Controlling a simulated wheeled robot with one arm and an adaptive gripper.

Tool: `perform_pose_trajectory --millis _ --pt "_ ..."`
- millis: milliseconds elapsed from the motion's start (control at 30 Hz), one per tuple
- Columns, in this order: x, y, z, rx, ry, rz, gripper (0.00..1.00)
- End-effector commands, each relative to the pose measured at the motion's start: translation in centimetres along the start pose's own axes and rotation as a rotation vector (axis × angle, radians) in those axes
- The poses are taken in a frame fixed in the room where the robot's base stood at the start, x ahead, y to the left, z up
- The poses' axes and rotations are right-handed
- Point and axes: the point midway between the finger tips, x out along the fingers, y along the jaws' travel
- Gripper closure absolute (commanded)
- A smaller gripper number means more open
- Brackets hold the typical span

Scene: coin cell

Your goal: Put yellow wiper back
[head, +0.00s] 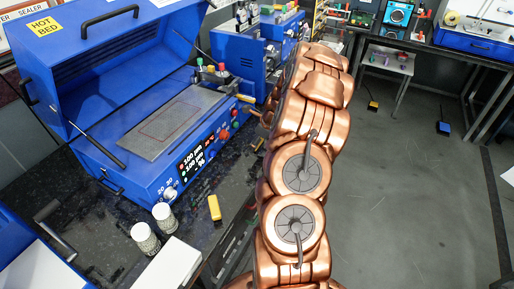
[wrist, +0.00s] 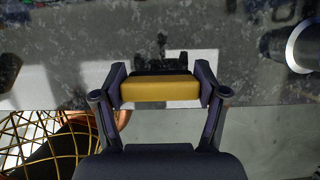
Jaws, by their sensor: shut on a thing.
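In the wrist view my gripper (wrist: 161,90) is shut on the yellow wiper (wrist: 160,89), with one finger at each end. The wiper is a yellow bar with a dark strip along its far side, lying level across the jaws. Behind it is the dark, speckled bench top (wrist: 100,40); I cannot tell whether the wiper touches it. In the head view my copper arm fills the middle, and I cannot make out the gripper there. A small yellow block (head: 214,207) lies on the bench in front of the hot bed; I cannot tell what it is.
The blue hot bed machine (head: 150,150) stands with its lid up. Two white-capped jars (head: 165,216) and a white box (head: 170,266) are near the bench front. A yellow wire basket (wrist: 40,140) shows low left in the wrist view.

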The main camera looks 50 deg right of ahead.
Motion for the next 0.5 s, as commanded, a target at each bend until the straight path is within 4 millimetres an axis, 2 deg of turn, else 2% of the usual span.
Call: perform_pose_trajectory --millis 333,500 --pt "2.6 0.1 -1.1 0.001 0.001 0.004 0.66" --pt "3.2 -0.1 -1.4 0.0 0.0 -0.001 0.66"
